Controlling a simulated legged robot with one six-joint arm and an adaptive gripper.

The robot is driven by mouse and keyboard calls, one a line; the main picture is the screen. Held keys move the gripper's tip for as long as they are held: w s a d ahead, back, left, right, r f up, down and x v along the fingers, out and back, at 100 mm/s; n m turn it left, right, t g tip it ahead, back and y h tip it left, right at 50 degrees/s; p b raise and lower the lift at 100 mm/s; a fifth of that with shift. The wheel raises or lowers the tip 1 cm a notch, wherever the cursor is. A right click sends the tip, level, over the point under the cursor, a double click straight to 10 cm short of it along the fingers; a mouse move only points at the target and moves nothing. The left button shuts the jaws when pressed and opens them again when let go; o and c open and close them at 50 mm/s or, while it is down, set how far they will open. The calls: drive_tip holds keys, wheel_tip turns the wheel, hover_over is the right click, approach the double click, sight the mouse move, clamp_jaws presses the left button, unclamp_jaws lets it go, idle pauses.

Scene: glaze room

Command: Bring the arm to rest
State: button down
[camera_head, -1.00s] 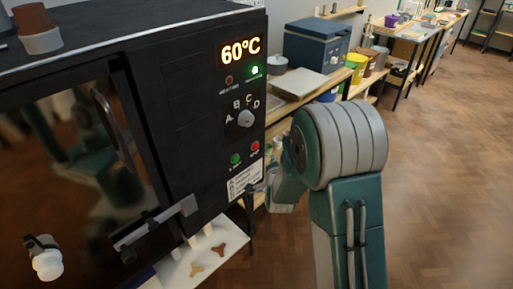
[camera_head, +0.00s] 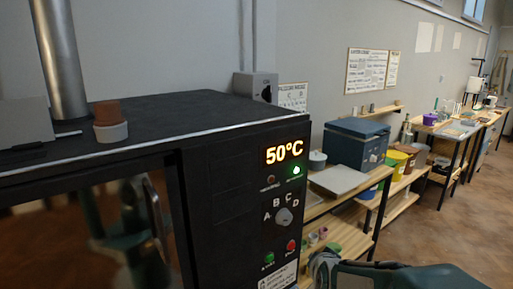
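Part of my arm (camera_head: 400,275) shows at the bottom edge, right of the black kiln (camera_head: 225,215). It is a teal link lying about level, with a grey rounded end close to the kiln's front right corner. The rest of the arm is cut off by the frame, and I cannot make out any fingers of my gripper. The kiln's display (camera_head: 284,152) reads 50°C, with a green light lit below it. The selector knob (camera_head: 284,216) is ringed by letters A to D. A green button and a red button sit below it.
A terracotta and grey pot (camera_head: 110,122) stands on the kiln top near a metal flue pipe (camera_head: 60,60). Right of the kiln, wooden shelves hold a blue box (camera_head: 357,143), a grey slab (camera_head: 338,180) and buckets. Open floor (camera_head: 460,225) lies at the far right.

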drive_tip(key=s+r+n+g, duration=0.3)
drive_tip(key=s, duration=0.9)
drive_tip(key=s+r+n+g, duration=0.2)
drive_tip(key=s+n, duration=0.2)
drive_tip(key=s, duration=0.9)
drive_tip(key=shift+s+d+r+g, duration=0.2)
drive_tip(key=shift+d+r+g, duration=0.2)
